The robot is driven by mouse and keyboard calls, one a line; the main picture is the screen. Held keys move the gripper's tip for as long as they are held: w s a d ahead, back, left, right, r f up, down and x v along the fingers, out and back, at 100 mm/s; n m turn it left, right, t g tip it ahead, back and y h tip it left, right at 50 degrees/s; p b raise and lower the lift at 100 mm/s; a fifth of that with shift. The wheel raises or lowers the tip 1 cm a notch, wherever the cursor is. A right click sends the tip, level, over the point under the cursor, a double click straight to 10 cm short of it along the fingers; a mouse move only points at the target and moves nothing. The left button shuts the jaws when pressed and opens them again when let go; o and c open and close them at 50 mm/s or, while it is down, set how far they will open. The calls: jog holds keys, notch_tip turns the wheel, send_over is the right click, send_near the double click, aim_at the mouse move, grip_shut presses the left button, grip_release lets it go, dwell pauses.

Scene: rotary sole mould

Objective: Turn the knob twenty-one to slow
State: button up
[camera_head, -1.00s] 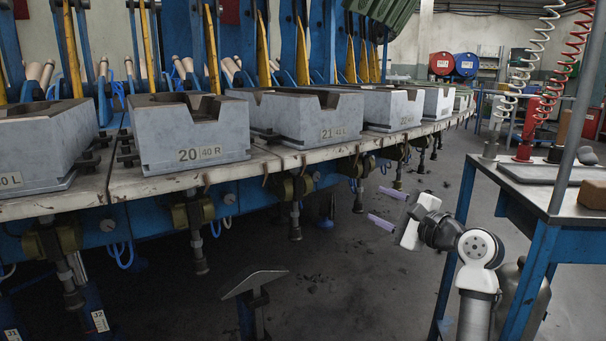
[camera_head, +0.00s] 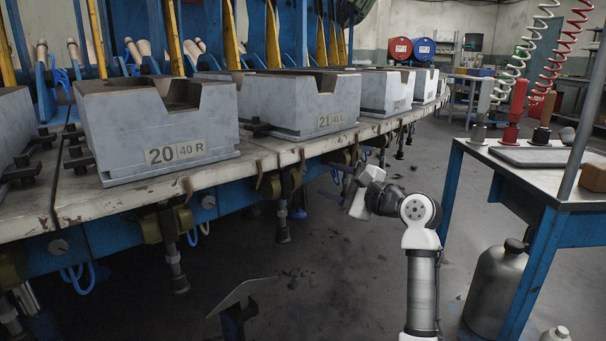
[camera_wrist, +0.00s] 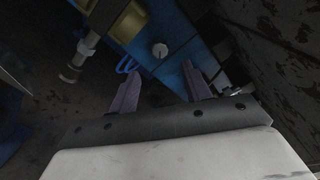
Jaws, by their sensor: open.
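A round grey knob (camera_wrist: 160,50) sits on a blue panel in the wrist view, ahead of my gripper and between the lines of its fingers. Its number and slow mark cannot be read. My gripper (camera_wrist: 161,90) is open and empty, its two purple fingers apart and short of the knob. In the head view the mould block marked 21 (camera_head: 325,118) stands on the bench edge. A similar knob (camera_head: 208,201) shows below the block marked 20 (camera_head: 150,130).
Valves and pipes (camera_head: 283,205) hang under the bench edge (camera_head: 250,160). In the wrist view an olive fitting (camera_wrist: 128,22) is left of the knob. A blue-legged table (camera_head: 535,185) and a grey canister (camera_head: 497,285) stand at right.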

aim_at(304, 170)
jog(key=b+x, duration=0.1)
jog(key=x, duration=0.8)
jog(key=shift+w+a+b, duration=0.15)
jog(key=shift+b, duration=0.25)
jog(key=shift+c, duration=0.5)
jog(key=c, duration=0.9)
